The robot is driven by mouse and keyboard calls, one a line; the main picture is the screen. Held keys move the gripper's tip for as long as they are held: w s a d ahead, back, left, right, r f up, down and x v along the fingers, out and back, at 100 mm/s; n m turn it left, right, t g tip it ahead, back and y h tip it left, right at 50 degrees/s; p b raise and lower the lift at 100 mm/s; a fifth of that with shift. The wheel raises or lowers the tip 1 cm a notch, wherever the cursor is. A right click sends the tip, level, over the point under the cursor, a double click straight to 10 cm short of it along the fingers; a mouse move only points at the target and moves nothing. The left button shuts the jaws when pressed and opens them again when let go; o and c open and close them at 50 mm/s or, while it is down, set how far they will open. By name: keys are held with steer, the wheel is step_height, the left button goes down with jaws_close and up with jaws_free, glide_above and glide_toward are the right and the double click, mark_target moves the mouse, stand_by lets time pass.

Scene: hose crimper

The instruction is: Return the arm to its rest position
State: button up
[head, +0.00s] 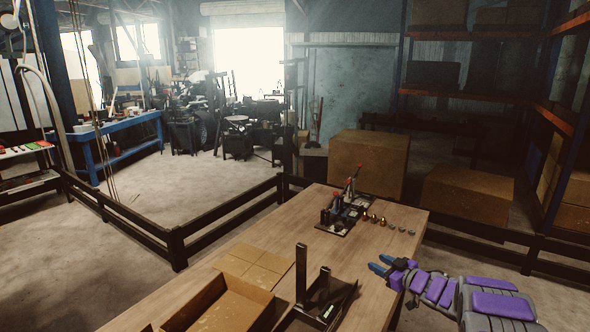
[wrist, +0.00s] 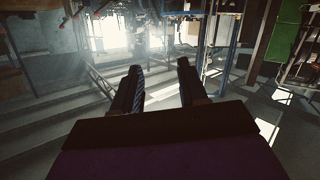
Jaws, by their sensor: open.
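My gripper (head: 383,266) is at the right edge of the wooden table (head: 240,240) in the head view, with its blue fingers pointing left. My purple and grey arm extends from it to the lower right. In the wrist view the two dark fingers of my gripper (wrist: 162,88) stand apart with nothing between them. Beyond them the wrist view shows the floor and the bright room.
On the table are a hose crimper (head: 341,214), several small fittings (head: 382,221), an open cardboard box (head: 228,308), flat cardboard (head: 252,267) and a dark holder (head: 318,298). Cardboard boxes (head: 368,162) stand behind. A low dark railing (head: 225,217) runs behind the table.

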steer(key=s+d+r+m+h+b, duration=0.25)
steer(key=d+r+m+h, duration=0.2)
steer(key=r+h, duration=0.3)
steer(key=s+m+g+h, duration=0.3)
steer(key=s+g+h, duration=0.15)
steer(key=s, duration=0.75)
steer(key=s+a+f+g+y+b, duration=0.1)
steer(key=s+a, duration=0.5)
steer(key=s, duration=0.9)
steer(key=s+a+f+g+y+b, duration=0.1)
steer(key=s+a+f+g, duration=0.3)
steer(key=s, duration=1)
steer(key=s+a+f+g+y+b, duration=0.1)
steer(key=s+a+g, duration=0.4)
steer(key=s, duration=1)
steer(key=a+f+m+y, duration=0.1)
steer(key=a, duration=0.2)
steer(key=shift+s+a+f+g+b, duration=0.15)
steer(key=shift+s+g+b, duration=0.15)
steer(key=shift+g+b, duration=0.05)
